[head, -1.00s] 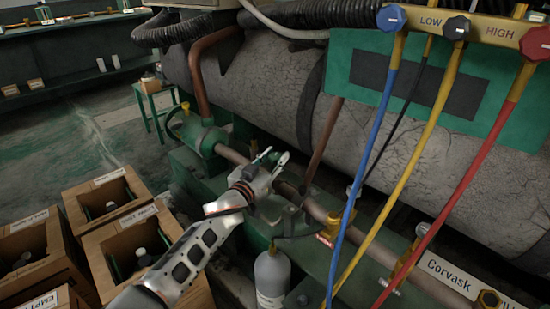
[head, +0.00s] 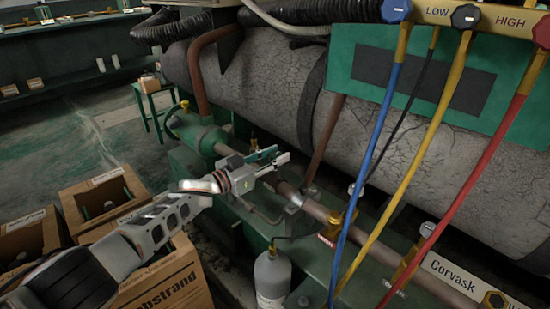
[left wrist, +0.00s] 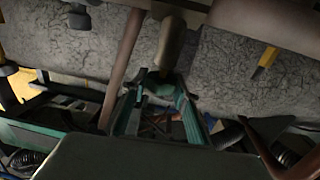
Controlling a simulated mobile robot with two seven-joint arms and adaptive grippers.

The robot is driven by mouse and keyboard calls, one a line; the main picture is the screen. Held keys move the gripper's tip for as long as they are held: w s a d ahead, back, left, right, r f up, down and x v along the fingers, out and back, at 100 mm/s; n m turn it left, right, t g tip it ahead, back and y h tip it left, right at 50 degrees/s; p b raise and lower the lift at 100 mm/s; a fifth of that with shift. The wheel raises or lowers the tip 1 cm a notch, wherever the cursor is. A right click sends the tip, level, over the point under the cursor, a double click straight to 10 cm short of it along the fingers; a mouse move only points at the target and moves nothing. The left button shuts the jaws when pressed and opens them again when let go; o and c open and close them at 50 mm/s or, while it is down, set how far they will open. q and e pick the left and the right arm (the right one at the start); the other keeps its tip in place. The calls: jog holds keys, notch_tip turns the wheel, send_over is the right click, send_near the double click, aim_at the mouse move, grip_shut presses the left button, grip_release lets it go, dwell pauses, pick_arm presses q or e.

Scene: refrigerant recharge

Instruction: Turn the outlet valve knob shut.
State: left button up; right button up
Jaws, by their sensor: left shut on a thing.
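My left gripper (head: 276,157) reaches in from the left, over the pipe (head: 313,208) just right of the green cylinder (head: 200,134). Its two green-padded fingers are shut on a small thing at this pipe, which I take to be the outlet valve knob. The knob is mostly hidden by the fingers, and its turn position cannot be read. In the left wrist view the fingers (left wrist: 158,108) stand a little apart, with dark, unclear shapes between them. My right gripper is not in view.
Blue (head: 372,145), yellow (head: 420,150) and red (head: 478,170) hoses hang from the gauge manifold (head: 490,30) at the right. A grey bottle (head: 272,276) stands below the pipe. Open cardboard boxes (head: 100,200) stand at lower left. The large grey tank (head: 260,85) lies behind.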

aim_at(270, 159)
pick_arm(q)
jog(key=shift+s+d+f, duration=0.1)
jog(key=o, duration=1.1)
jog(key=shift+s+a, duration=0.2)
jog(key=shift+a, duration=0.25)
jog(key=shift+s+a, duration=0.2)
jog(key=shift+a, duration=0.25)
jog(key=shift+s+a, duration=0.45)
jog(key=shift+s, duration=0.1)
jog(key=shift+v, duration=4.35)
jog(key=shift+d, duration=0.1)
